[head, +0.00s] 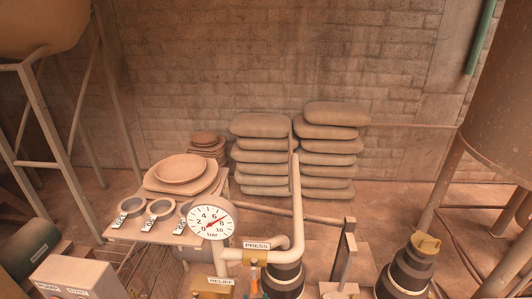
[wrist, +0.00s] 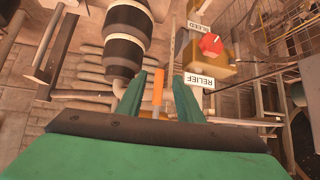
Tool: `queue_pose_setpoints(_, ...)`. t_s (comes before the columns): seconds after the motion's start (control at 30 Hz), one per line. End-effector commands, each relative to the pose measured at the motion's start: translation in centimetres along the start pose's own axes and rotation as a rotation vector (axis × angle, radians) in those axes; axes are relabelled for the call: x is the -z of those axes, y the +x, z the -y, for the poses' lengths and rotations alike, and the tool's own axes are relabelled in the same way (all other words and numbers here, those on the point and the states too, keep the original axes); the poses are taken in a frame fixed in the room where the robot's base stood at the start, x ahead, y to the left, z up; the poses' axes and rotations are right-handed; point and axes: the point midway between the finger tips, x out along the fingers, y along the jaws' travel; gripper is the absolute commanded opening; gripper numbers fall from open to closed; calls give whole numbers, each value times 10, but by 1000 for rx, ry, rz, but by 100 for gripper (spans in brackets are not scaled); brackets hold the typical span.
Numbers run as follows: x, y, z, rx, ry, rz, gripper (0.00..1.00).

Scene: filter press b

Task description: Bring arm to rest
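My gripper (wrist: 160,90) shows in the wrist view as two green fingers on a wide green body. The fingers stand apart. An orange handle (wrist: 158,92) lies between them in the picture, with gaps seen on both sides; I cannot tell how deep it sits between the fingers. The orange handle (head: 254,284) also shows at the bottom of the head view, below the PRESS label (head: 257,245). My arm is not clearly seen in the head view.
A pressure gauge (head: 211,222) and a pale pipe (head: 297,205) rise beside the handle. The RELIEF label (wrist: 202,81) and a brass block with a red knob (wrist: 211,43) are close right of the fingers. A black and white cylinder (wrist: 127,40) is at the upper left. Stacked sacks (head: 330,145) stand by the wall.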

Motion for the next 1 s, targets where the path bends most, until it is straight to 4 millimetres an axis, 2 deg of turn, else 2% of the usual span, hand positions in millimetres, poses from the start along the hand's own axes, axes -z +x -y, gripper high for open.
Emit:
queue_pose_setpoints(0.03,-17,3,0,-3,7,-5,33)
queue_pose_setpoints(0.23,-63,6,-1,-19,27,-77,33)
queue_pose_setpoints(0.47,-114,-6,-4,-41,43,-159,33)
queue_pose_setpoints(0.77,-174,-46,-5,-70,50,-264,33)
queue_pose_setpoints(1.0,-212,-96,-6,-98,52,-349,33)
